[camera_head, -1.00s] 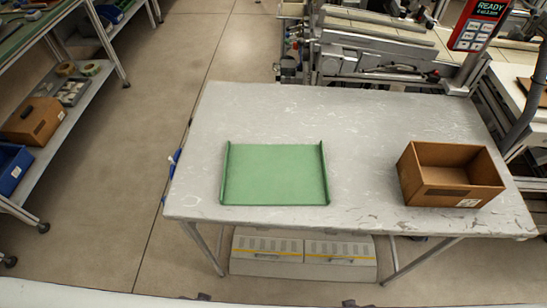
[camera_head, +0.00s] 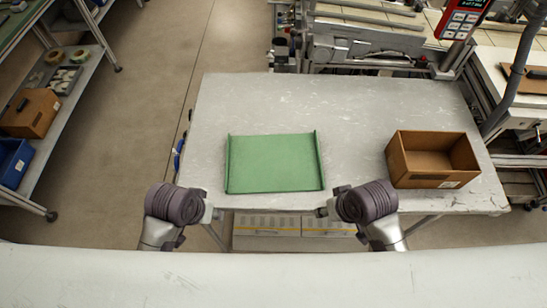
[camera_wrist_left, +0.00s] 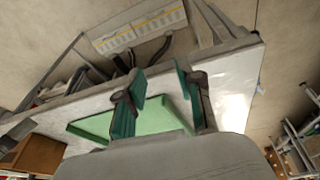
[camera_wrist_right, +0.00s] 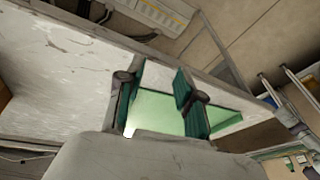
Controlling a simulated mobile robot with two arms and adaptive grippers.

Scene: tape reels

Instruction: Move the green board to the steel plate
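The green board (camera_head: 274,165) lies flat on the grey, scratched tabletop (camera_head: 350,105), left of centre, with raised rims along its left and right sides. It also shows in the left wrist view (camera_wrist_left: 158,119) and the right wrist view (camera_wrist_right: 158,112), partly behind the fingers. My left gripper (camera_head: 214,214) is at the table's front edge, near the board's front left corner, apart from it. My right gripper (camera_head: 322,211) is near the front right corner, also apart. Both grippers are open and empty, their teal-padded fingers spread. I cannot make out a separate steel plate.
An open brown box (camera_head: 433,160) stands on the table's right side. A machine (camera_head: 370,50) with a red-framed display (camera_head: 464,18) adjoins the back edge. A shelf (camera_head: 75,85) with boxes stands at the left. The tabletop behind the board is clear.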

